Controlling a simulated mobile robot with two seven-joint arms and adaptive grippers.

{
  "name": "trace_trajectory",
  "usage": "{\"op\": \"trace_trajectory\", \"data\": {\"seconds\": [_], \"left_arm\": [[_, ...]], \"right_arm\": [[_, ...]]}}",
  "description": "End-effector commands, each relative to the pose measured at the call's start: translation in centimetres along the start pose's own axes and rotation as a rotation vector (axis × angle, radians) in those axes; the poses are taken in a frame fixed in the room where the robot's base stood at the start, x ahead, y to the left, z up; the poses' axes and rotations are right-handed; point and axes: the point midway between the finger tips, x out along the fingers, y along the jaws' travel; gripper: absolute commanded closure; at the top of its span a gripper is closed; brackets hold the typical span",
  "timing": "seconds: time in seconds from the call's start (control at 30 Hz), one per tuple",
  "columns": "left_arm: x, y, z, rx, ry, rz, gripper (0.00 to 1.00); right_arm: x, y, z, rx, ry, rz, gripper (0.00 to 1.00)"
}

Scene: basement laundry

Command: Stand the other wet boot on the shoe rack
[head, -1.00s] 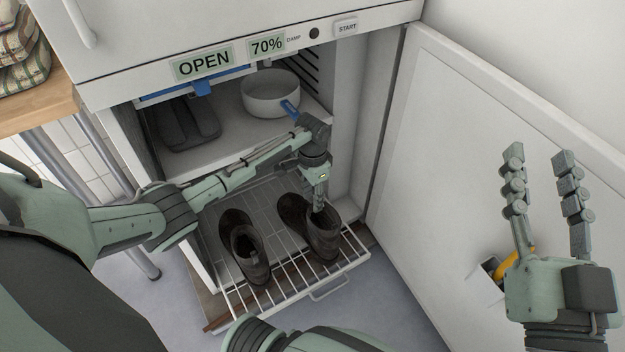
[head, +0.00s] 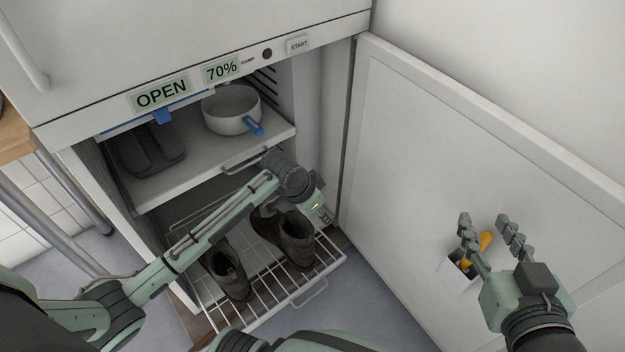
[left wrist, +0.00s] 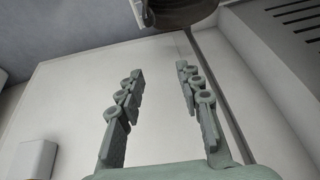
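Two dark brown boots stand side by side on the pulled-out wire shoe rack (head: 262,318) at the bottom of the open cabinet. The left boot (head: 230,276) is partly behind my left arm. The right boot (head: 296,240) is upright, its upper part close to my left gripper (head: 318,210). In the left wrist view the left gripper's fingers (left wrist: 160,72) are apart with nothing between them; a dark boot (left wrist: 183,12) shows at the top edge, beyond the fingertips. My right gripper (head: 484,222) is open and empty in front of the cabinet door.
The open door (head: 410,130) takes up the right side, with a small holder (head: 457,277) and a yellow-handled thing (head: 486,241) on it. A white pot (head: 228,122) and dark folded item (head: 150,150) sit on the shelf above. A wooden table (head: 14,135) stands at left.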

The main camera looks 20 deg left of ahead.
Motion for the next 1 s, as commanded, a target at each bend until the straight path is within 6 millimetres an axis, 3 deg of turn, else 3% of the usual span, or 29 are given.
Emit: {"op": "trace_trajectory", "data": {"seconds": [0.03,0.1,0.2,0.3,0.4,0.5,0.63,1.0], "left_arm": [[-1.3,3.1,-0.5,-0.018,0.117,-0.003,0.64],[-4.3,5.5,-1.6,-0.053,0.28,-0.031,0.64],[-9.9,7.3,-2.7,-0.117,0.492,-0.081,0.64],[-15.7,7.6,-3.1,-0.171,0.656,-0.14,0.64],[-20.2,7.3,-3.2,-0.205,0.767,-0.19,0.64],[-22.8,7.1,-3.2,-0.221,0.826,-0.22,0.64],[-23.7,6.9,-3.2,-0.225,0.847,-0.232,0.64],[-23.6,7.0,-3.2,-0.223,0.844,-0.229,0.64]], "right_arm": [[0.0,0.0,0.0,0.0,0.0,0.0,0.6],[0.0,0.0,-0.1,0.0,0.001,0.0,0.6],[0.0,0.0,-0.1,0.0,0.001,-0.001,0.6],[0.0,0.0,-0.1,0.001,0.002,-0.001,0.6],[0.0,-0.1,-0.1,0.001,0.002,-0.001,0.6],[0.0,-0.1,-0.1,0.001,0.003,-0.001,0.6],[0.0,-0.1,-0.1,0.001,0.003,-0.001,0.6],[0.0,0.0,-0.1,0.001,0.002,-0.001,0.6]]}}
